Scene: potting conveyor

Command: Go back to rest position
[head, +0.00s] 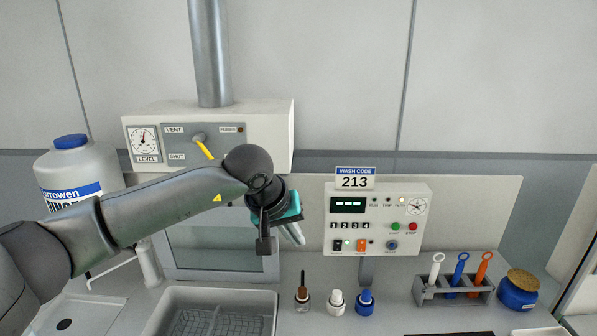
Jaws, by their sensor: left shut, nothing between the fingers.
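My left arm comes in from the left, and my left gripper (295,234) hangs near the middle of the view, in front of the wall and to the left of the control panel. A teal part shows at its wrist. Its pale fingers point down and to the right, shut and empty, above the counter and touching nothing that I can see. My right gripper is not in view.
The control panel (422,236) carries a "213" sign (355,182). A basin (272,294) and small bottles (336,303) stand below. A tool rack (456,297), a blue jar (518,291), a large jug (85,165) and a vent box (265,130) surround the counter.

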